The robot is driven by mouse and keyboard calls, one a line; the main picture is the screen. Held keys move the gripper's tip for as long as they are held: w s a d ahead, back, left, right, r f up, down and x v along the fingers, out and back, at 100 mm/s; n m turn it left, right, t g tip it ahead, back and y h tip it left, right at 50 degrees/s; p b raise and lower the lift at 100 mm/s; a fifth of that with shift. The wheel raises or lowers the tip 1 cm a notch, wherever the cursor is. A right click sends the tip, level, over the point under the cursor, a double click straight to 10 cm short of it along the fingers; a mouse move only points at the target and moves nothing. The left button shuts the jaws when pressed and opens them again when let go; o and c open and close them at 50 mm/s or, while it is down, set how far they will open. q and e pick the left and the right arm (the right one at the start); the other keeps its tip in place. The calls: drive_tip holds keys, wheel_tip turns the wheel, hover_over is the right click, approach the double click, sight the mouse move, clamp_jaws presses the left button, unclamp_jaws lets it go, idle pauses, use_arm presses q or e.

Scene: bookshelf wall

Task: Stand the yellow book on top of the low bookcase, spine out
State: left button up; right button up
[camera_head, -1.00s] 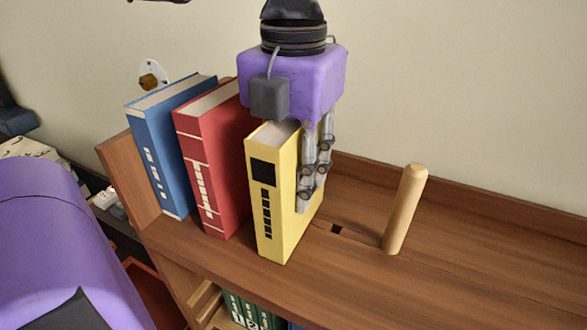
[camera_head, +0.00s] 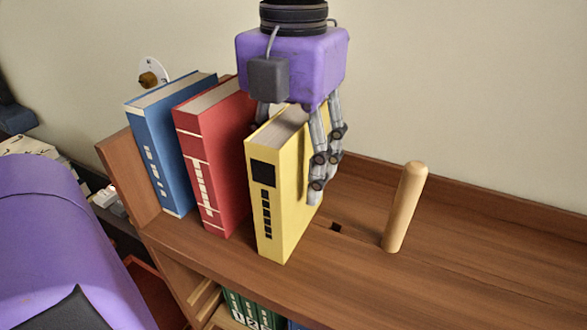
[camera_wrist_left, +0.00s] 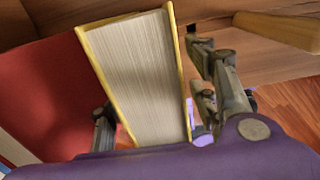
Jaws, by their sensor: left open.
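The yellow book (camera_head: 284,190) stands upright on the wooden top of the low bookcase (camera_head: 440,270), its spine with black marks facing the front. My left gripper (camera_head: 290,150) is above and around it, jaws open. One finger is at the right of the book, and the other shows partly between it and the red book. In the left wrist view the yellow book's page edges (camera_wrist_left: 142,75) lie between the two fingers (camera_wrist_left: 160,115), with a gap on the right side. My right gripper is not in view.
The red book (camera_head: 212,160) and blue book (camera_head: 168,145) lean to the left of the yellow book. The top right of the peg is clear.

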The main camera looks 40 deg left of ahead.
sight(294, 115)
use_arm(q)
wheel_tip(294, 115, up, 10)
drive_tip(key=shift+r, duration=0.1)
idle(0.5)
